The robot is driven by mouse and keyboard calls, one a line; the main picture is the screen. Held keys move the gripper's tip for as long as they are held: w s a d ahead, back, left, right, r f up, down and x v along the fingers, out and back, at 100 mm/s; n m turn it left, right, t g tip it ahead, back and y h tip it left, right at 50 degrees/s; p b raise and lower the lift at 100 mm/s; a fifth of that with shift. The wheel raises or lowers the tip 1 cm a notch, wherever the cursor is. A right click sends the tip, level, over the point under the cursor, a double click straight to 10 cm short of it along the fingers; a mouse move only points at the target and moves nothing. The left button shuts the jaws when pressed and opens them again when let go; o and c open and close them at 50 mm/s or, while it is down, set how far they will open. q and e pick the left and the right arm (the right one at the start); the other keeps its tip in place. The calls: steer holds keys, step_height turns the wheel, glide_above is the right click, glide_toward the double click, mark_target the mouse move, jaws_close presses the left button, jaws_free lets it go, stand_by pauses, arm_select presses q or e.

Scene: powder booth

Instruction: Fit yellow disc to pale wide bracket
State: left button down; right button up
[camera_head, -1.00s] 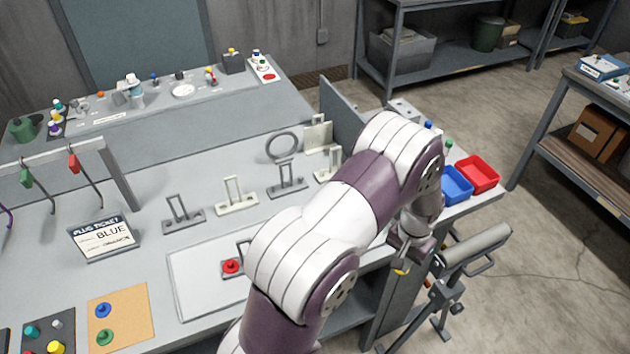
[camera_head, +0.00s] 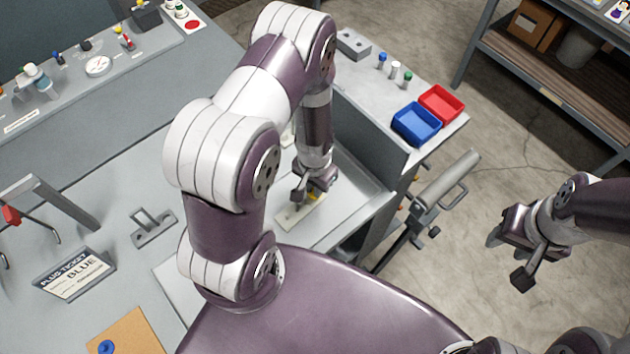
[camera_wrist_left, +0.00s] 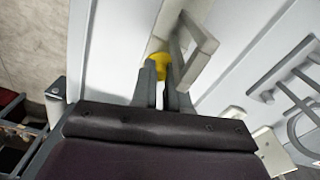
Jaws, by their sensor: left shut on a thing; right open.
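My left gripper (camera_head: 313,188) is shut on the yellow disc (camera_head: 312,197), low over the table just above a pale flat base. I take this base as part of the pale wide bracket (camera_head: 298,214); my gripper and arm hide some of it. In the left wrist view the yellow disc (camera_wrist_left: 159,62) sits at the fingertips (camera_wrist_left: 161,78), close beside a pale upright loop (camera_wrist_left: 201,42). I cannot tell whether disc and bracket touch. My right gripper (camera_head: 507,260) is open and empty, off to the right above the floor.
A grey upright panel (camera_head: 368,122) stands right of the left gripper. Beyond it are a blue bin (camera_head: 416,125) and a red bin (camera_head: 441,104). A grey bracket (camera_head: 153,227) and a ticket reading BLUE (camera_head: 75,273) stand on the left.

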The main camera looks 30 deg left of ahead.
arm_select(q)
steer(key=shift+w+f, duration=0.5)
steer(key=shift+w+d, duration=0.1)
steer(key=shift+w, duration=0.15)
steer(key=shift+s+r, duration=0.25)
steer(key=shift+s, duration=0.35)
steer(key=shift+w+f, duration=0.25)
steer(key=shift+w, duration=0.05)
steer(key=shift+s+a, duration=0.3)
steer(key=shift+s, duration=0.05)
steer(key=shift+f, duration=0.15)
arm_select(e)
steer(key=shift+w+f, duration=0.35)
steer(key=shift+f, duration=0.25)
arm_select(q)
steer(key=shift+w, duration=0.1)
arm_select(e)
steer(key=shift+w, duration=0.1)
arm_select(q)
steer(key=shift+s, duration=0.2)
steer(key=shift+f+b, duration=0.15)
steer(key=shift+b, duration=0.15)
arm_select(e)
steer(key=shift+f, duration=0.1)
